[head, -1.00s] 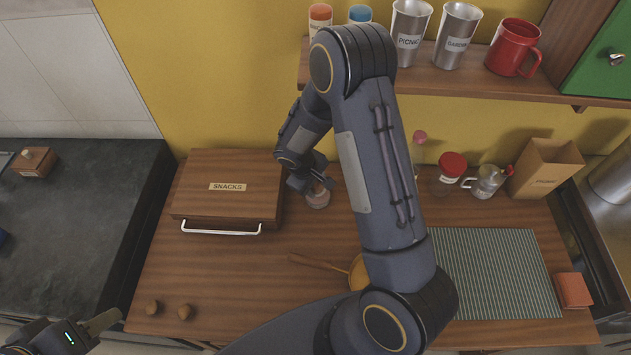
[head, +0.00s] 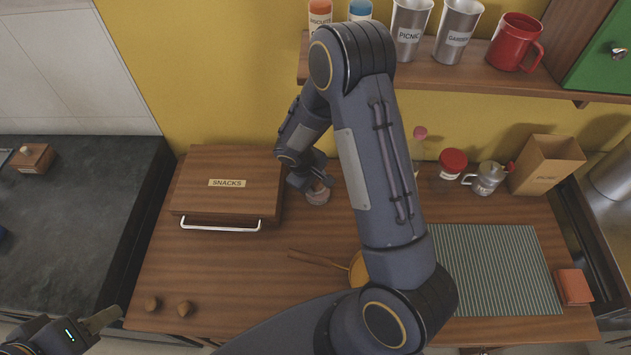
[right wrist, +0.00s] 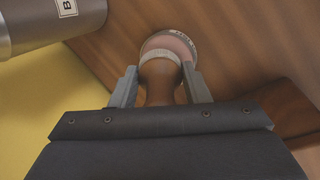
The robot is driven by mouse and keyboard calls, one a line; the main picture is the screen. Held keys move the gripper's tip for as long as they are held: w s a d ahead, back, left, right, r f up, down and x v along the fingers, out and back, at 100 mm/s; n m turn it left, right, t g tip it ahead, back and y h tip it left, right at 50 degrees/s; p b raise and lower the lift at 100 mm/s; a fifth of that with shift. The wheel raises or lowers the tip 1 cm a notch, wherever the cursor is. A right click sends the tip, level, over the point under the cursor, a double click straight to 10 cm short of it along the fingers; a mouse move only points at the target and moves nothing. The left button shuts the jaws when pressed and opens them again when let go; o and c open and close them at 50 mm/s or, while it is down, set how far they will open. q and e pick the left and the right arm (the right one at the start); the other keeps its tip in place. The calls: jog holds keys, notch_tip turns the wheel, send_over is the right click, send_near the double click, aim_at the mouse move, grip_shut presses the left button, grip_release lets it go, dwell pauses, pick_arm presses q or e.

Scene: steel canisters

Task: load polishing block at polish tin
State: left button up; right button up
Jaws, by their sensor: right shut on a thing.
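The polish tin (head: 317,198) is a small round pinkish tin on the wooden counter, right of the snacks case. The polishing block (right wrist: 160,72) has a brown rounded handle and a pale ribbed band at the tin. Whether its underside touches the polish is hidden. My right gripper (right wrist: 162,88) is shut on the handle; in the head view (head: 318,181) it is over the tin. My left gripper (head: 102,319) is at the lower left, only partly seen, away from these things.
The snacks case (head: 226,200) stands left of the tin. A steel canister (right wrist: 45,22) is close by in the wrist view. A striped mat (head: 495,270), red-lidded jar (head: 452,163) and small pitcher (head: 487,179) are right.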

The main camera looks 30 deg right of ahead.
jog(key=shift+f+b, duration=0.6)
dwell(0.4)
jog(key=shift+s+b, duration=0.1)
jog(key=shift+b, duration=0.2)
dwell(1.5)
jog(key=shift+r+p, duration=2.05)
jog(key=shift+r, duration=1.45)
